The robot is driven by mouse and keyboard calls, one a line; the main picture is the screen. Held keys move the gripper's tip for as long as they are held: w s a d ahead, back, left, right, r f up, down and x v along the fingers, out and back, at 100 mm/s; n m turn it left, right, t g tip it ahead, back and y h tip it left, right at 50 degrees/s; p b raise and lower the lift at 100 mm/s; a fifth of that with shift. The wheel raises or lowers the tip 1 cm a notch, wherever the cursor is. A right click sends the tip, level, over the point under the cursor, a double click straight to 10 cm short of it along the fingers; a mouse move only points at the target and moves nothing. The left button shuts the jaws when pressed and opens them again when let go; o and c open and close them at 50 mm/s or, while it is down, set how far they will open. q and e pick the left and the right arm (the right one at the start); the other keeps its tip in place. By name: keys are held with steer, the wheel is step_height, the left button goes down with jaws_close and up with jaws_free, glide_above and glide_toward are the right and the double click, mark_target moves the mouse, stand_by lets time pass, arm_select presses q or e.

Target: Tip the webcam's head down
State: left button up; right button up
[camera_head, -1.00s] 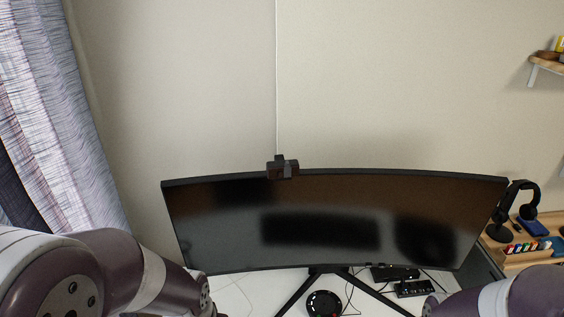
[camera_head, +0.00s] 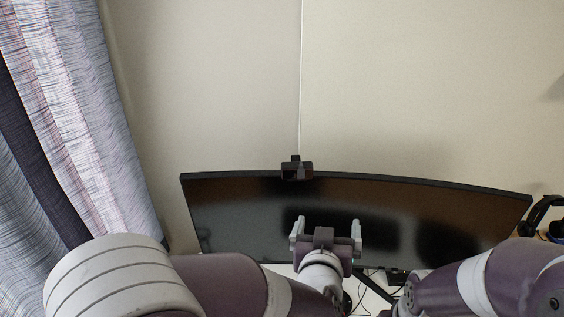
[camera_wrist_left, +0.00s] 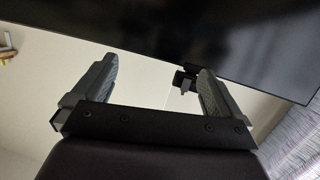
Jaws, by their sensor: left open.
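The webcam (camera_head: 297,169) is a small dark block clipped on the top edge of the monitor (camera_head: 240,205), left of the edge's middle. It also shows in the left wrist view (camera_wrist_left: 185,78), where it hangs at the monitor's edge, partly covered by one finger. My left gripper (camera_head: 326,230) is open and empty. In the head view it appears in front of the screen, below and slightly right of the webcam, and apart from it. In the left wrist view its two fingers (camera_wrist_left: 150,85) stand wide apart with nothing between them. My right arm enters at the lower right; its gripper is out of frame.
A curtain (camera_head: 90,130) hangs at the left. The wall (camera_head: 420,90) behind and above the monitor is bare. Headphones (camera_head: 541,213) stand right of the monitor. Part of the desk with cables shows below the screen.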

mark_target(297, 170)
arm_select(q)
steer(key=w+a+r+n+t+y, duration=0.1)
steer(key=a+r+n+t+y, duration=0.1)
steer(key=a+r+t+y, duration=0.25)
steer(key=shift+g+h, duration=0.25)
steer(key=shift+g, duration=0.7)
steer(key=w+p, duration=0.1)
steer(key=w, duration=0.3)
steer(key=w+a+p, duration=0.1)
steer(key=w+p, duration=0.1)
steer(key=w, duration=0.1)
steer(key=w+a+p, duration=0.1)
steer(key=w+p, duration=0.1)
steer(key=w, duration=0.2)
steer(key=shift+w+r, duration=0.15)
steer(key=shift+w, duration=0.2)
steer(key=shift+w+d, duration=0.1)
steer(key=shift+w, duration=0.35)
arm_select(e)
steer(key=r, duration=0.5)
steer(key=shift+a+r, duration=0.1)
steer(key=shift+a, duration=0.2)
